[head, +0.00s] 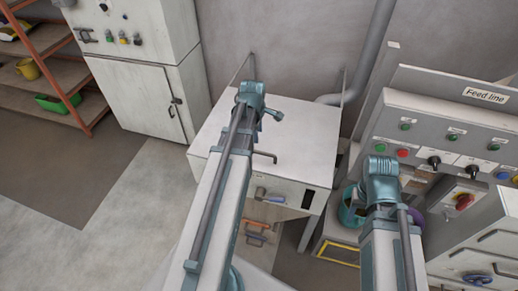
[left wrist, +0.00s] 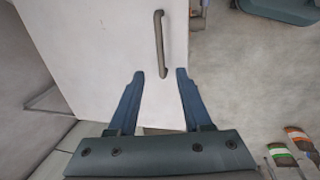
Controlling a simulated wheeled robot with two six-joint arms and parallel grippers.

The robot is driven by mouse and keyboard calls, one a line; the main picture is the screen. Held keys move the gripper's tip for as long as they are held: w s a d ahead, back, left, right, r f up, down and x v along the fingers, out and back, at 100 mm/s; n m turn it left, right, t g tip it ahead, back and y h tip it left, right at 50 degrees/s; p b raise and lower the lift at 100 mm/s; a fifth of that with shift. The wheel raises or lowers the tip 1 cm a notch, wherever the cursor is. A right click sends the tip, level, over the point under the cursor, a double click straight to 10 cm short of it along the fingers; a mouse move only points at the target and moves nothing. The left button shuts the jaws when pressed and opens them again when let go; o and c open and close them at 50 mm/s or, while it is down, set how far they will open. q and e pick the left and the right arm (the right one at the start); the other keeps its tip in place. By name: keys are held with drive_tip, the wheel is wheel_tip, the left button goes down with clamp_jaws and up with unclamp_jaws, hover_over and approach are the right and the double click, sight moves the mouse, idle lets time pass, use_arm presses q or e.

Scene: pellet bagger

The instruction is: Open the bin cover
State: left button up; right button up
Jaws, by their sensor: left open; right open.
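The bin (head: 292,188) is a pale box on legs against the back wall. Its flat white cover (head: 300,130) looks shut. A dark bar handle (head: 265,155) stands on the cover, close to my left arm. In the left wrist view, a dark bar handle (left wrist: 160,42) on a white panel (left wrist: 95,45) lies just beyond and between the fingertips of my left gripper (left wrist: 160,72). The left gripper is open and empty, with no visible contact with the handle. In the head view its fingers are hidden. My right arm is at the right, and its gripper is not visible.
A feed line control panel (head: 440,130) with buttons and switches stands at the right. A teal bucket (head: 350,215) is beside the bin. A pale cabinet (head: 145,95) and an orange shelf rack (head: 60,85) stand left. The floor at left is clear.

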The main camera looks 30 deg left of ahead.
sight(260, 152)
use_arm(q)
drive_tip(key=w+f+b, duration=0.1)
drive_tip(key=f+b, duration=0.7)
drive_tip(key=w+f+b, duration=0.1)
drive_tip(key=f+b, duration=0.3)
drive_tip(key=f, duration=0.1)
drive_tip(key=shift+w+a+b, duration=0.3)
drive_tip(key=shift+b, duration=0.05)
drive_tip(key=shift+c, duration=0.2)
clamp_jaws()
idle(0.8)
